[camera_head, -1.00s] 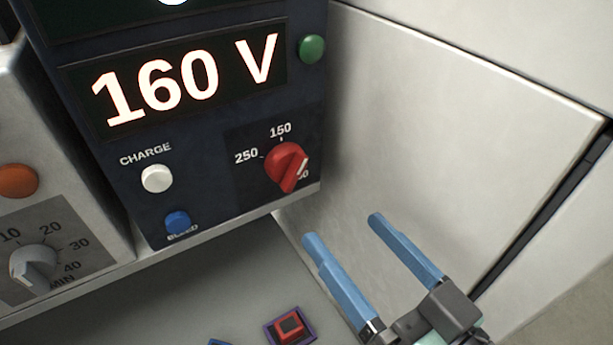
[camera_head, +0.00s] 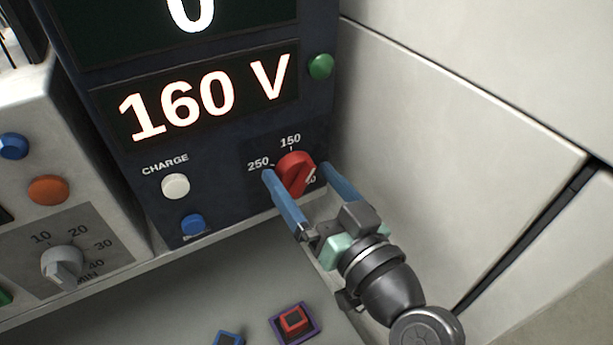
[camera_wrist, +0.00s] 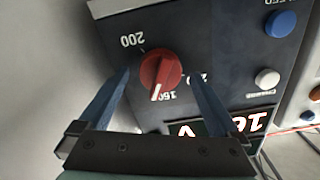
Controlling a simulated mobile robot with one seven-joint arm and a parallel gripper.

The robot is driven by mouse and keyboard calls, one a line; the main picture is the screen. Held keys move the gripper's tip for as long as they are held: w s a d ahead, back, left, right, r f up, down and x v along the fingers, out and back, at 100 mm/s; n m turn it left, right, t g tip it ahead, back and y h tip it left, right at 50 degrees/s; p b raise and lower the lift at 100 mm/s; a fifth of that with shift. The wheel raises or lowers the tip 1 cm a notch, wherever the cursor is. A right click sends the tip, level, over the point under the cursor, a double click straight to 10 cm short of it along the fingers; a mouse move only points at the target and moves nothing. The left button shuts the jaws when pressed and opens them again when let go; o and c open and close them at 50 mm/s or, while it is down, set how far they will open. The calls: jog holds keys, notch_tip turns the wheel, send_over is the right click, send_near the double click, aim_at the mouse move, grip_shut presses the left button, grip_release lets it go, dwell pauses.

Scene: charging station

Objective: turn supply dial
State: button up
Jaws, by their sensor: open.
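The red supply dial (camera_head: 294,176) is on the dark supply panel, below the lit "160 V" display (camera_head: 205,95). In the wrist view the dial (camera_wrist: 160,68) shows its white pointer line, toward the display side and close to the 150 label. My gripper (camera_head: 298,171) is open, with one blue finger on each side of the dial. In the wrist view the fingers (camera_wrist: 158,76) also flank the dial, with a visible gap on both sides. I cannot tell how far the tips are from the panel face. A finger partly hides the lower-right label in the head view.
The white CHARGE button (camera_head: 175,186) and blue button (camera_head: 192,225) are left of the dial. A green button (camera_head: 321,66) is above. A grey timer knob (camera_head: 62,265) is farther left. A pale wall (camera_head: 450,130) stands close on the right.

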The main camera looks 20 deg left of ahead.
jog(key=c, duration=1.4)
jog(key=shift+o, duration=0.2)
jog(key=shift+m, duration=0.4)
jog(key=shift+m+p, duration=1.05)
jog(key=shift+m, duration=1.45)
jog(key=o, duration=1.4)
jog(key=shift+d, duration=0.1)
jog(key=shift+c, duration=0.2)
jog(key=b+v, duration=0.3)
jog(key=v, duration=1)
jog(key=shift+b, duration=0.3)
